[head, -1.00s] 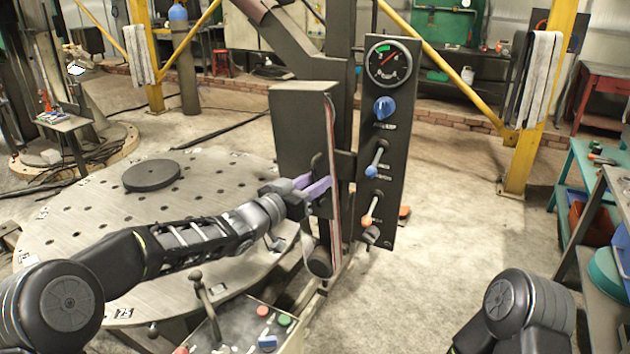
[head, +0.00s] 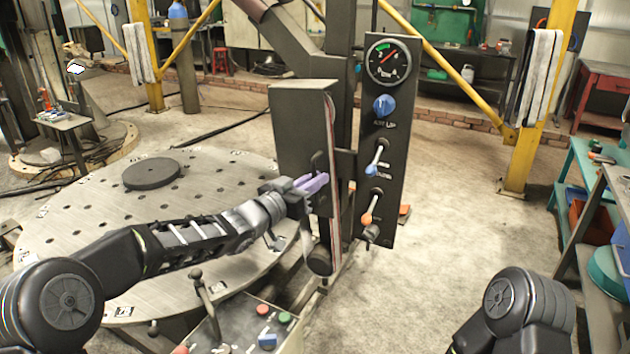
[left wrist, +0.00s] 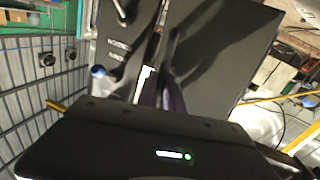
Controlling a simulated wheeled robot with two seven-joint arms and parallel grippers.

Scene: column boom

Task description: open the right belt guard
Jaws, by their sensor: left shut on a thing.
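The belt guard (head: 300,125) is a dark grey, upright box-like cover in the middle of the head view, with a belt showing along its right edge. A dark upright handle (head: 317,162) stands on it. My left gripper (head: 318,183) has its purple fingers shut on this handle. In the left wrist view the handle (left wrist: 173,48) rises from between the fingers (left wrist: 165,95), in front of the guard's dark face (left wrist: 220,45). The fingers hide the handle's lower part. The guard looks closed. My right gripper is out of view.
A control panel (head: 384,215) with a gauge (head: 388,62), a blue knob (head: 384,105) and two levers stands just right of the guard. A round perforated table (head: 90,225) lies left, below my left arm. A control box (head: 250,335) is in front.

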